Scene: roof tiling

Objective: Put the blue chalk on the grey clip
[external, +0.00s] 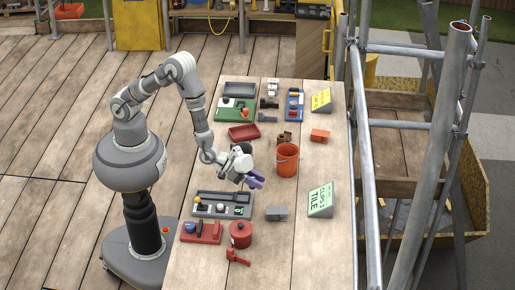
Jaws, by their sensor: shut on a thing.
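My gripper (247,179) is above the middle of the table, left of the orange bucket and beyond the grey tray. It is shut on a small purple-blue piece (256,182). The picture is too small to tell whether this piece is the blue chalk. A grey block (276,212) lies on the table to the right of the grey tray. I cannot tell whether it is the grey clip. Several small pieces sit in the grey tray (222,194), too small to name. A round blue thing (189,227) is on the red holder at the near left.
The orange bucket (287,162) stands close to my gripper on the right. A green sign (320,199), a lidded red pot (240,234) and a red tray (243,132) are also on the wooden table (315,255). Scaffold poles (364,150) rise along its right side.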

